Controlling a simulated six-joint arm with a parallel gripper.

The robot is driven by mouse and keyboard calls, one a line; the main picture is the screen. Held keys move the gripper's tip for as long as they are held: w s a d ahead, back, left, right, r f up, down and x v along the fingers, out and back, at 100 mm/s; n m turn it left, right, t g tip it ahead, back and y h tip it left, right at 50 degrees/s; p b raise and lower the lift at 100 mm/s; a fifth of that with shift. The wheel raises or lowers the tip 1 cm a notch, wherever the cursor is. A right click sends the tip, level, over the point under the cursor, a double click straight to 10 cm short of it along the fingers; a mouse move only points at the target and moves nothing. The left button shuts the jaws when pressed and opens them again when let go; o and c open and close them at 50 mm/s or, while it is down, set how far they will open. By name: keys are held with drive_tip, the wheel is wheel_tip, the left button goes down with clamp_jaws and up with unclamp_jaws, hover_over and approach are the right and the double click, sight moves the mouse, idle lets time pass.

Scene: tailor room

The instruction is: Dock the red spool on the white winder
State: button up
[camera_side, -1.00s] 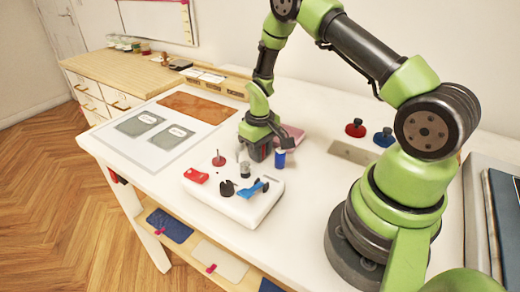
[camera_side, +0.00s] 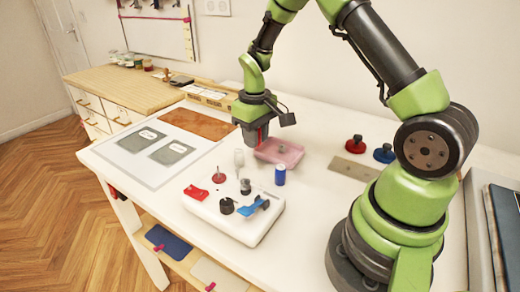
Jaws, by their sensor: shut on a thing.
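The white winder (camera_side: 222,228) sits on the table, with a red lever (camera_side: 195,192), a red-based pin (camera_side: 218,178), dark fittings and a blue clip (camera_side: 255,207) on top. My gripper (camera_side: 261,143) is raised behind the winder, over the left end of the pink tray. It is shut on a small red thing (camera_side: 263,133), probably the red spool, mostly hidden by the fingers. The held thing is apart from the winder. A blue spool (camera_side: 280,175) stands upright on the table just behind the winder's right end.
The pink tray (camera_side: 290,160) holds a small grey piece. A pale upright piece (camera_side: 239,157) stands behind the winder. A red knob (camera_side: 354,143) and a blue knob (camera_side: 384,153) stand at a metal plate (camera_side: 352,170). A mat with grey patches (camera_side: 130,140) lies left.

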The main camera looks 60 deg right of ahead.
sight(218, 169)
drive_tip(key=w+a+n, duration=0.1)
drive_tip(key=a, duration=0.2)
drive_tip(key=w+a+r+n, duration=0.1)
drive_tip(key=a, duration=0.1)
drive_tip(key=w+a+n, duration=0.1)
drive_tip(key=a, duration=0.2)
drive_tip(key=shift+w+a+r+n, duration=0.3)
drive_tip(key=shift+w+r+n, duration=0.05)
drive_tip(key=shift+r+n, duration=0.05)
drive_tip(key=shift+w+a, duration=0.1)
drive_tip(key=shift+a, duration=0.25)
drive_tip(key=shift+a+f, duration=0.1)
drive_tip(key=shift+f, duration=2.75)
drive_tip(key=shift+f, duration=0.55)
drive_tip(key=o, duration=0.6)
